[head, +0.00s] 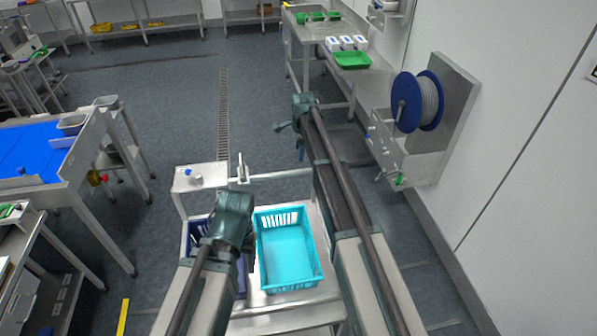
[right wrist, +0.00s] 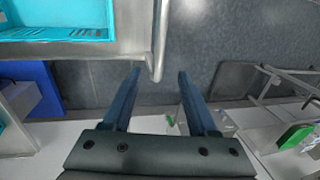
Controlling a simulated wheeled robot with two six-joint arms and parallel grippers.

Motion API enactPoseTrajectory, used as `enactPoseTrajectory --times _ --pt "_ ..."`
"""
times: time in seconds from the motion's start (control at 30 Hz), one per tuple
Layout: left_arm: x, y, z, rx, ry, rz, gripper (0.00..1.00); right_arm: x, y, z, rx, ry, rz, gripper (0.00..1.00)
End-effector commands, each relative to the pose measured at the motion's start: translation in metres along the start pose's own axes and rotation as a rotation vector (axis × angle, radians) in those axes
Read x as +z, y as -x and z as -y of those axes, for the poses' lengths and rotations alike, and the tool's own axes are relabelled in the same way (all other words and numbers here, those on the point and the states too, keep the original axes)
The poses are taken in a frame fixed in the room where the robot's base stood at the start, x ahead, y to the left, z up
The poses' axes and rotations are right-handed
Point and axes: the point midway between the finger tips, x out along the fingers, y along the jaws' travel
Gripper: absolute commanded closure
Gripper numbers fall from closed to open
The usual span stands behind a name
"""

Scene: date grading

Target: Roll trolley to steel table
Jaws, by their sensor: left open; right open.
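The steel trolley (head: 278,323) stands right in front of me, between and under my arms. It carries a turquoise crate (head: 287,287) and a dark blue crate (head: 241,280), the latter partly hidden by my left arm. My left gripper (head: 234,210) is over the trolley's left part; its fingertips are hard to make out. My right gripper (head: 288,138) is open and empty beyond the trolley's right side. In the right wrist view its fingers (right wrist: 158,100) are apart, near a trolley rail (right wrist: 160,40). A steel table (head: 312,32) stands farther ahead along the right wall.
The table bears green trays (head: 352,60) and white boxes. A blue hose reel (head: 407,102) and a steel panel are on the right wall. A blue-topped sorting table (head: 35,150) stands left. Grey floor with a drain strip (head: 223,115) is clear ahead.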

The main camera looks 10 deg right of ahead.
Motion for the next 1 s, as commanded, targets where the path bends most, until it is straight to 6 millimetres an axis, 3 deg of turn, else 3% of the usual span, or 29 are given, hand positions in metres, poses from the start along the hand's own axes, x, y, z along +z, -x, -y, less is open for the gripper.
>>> enactPoseTrajectory --times 0.7,1.0 --pt "-0.006 -0.103 -0.009 -0.002 -0.01 0.0 0.41 0.0 -0.105 -0.001 0.0 0.002 0.0 0.41" --pt "-0.007 -0.121 -0.011 -0.002 -0.009 0.0 0.41 0.0 -0.124 0.0 0.0 0.001 0.0 0.41"
